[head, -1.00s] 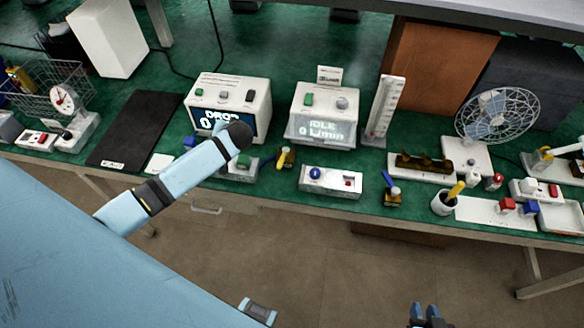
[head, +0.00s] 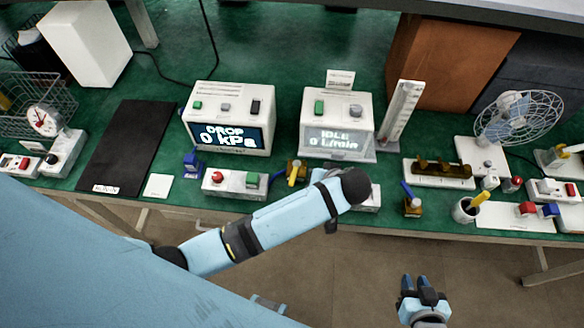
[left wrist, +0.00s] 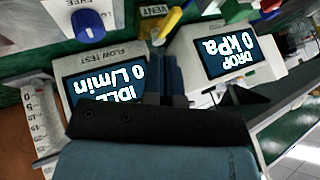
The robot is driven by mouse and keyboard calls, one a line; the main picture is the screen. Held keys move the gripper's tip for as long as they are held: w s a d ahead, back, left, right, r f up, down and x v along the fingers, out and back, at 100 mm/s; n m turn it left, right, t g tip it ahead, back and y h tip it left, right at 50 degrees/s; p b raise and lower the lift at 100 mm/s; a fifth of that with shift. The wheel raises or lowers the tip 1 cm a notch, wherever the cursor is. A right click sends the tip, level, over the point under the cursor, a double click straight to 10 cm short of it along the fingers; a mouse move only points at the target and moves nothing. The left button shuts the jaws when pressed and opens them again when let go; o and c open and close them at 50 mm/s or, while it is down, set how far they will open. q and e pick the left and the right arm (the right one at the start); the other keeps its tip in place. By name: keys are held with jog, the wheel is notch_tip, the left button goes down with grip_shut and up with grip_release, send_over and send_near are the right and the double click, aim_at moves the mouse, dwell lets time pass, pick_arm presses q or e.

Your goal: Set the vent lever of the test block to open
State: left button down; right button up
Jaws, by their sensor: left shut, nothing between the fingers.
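A small brass valve with a yellow lever (head: 295,172) stands at the bench front between two white control boxes. In the left wrist view the yellow lever (left wrist: 172,20) shows at the top edge, by a VENT label (left wrist: 155,10). Its setting cannot be read. My left arm reaches across in front of the bench, close to this valve. My left gripper (left wrist: 165,78) is shut and empty; in the head view its fingers are mostly hidden by the wrist. My right gripper (head: 424,282) hangs low in front of the bench, empty, its fingers apart.
The DROP meter (head: 228,120) and IDLE meter (head: 337,125) stand behind. A blue knob (left wrist: 88,25) sits by a FREE label.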

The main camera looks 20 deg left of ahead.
aim_at(294, 175)
pick_arm(q)
jog(key=p+x, duration=0.1)
jog(key=x, duration=0.8)
jog(key=shift+f, duration=0.2)
jog(key=shift+w, duration=0.1)
jog(key=shift+w+f, duration=0.1)
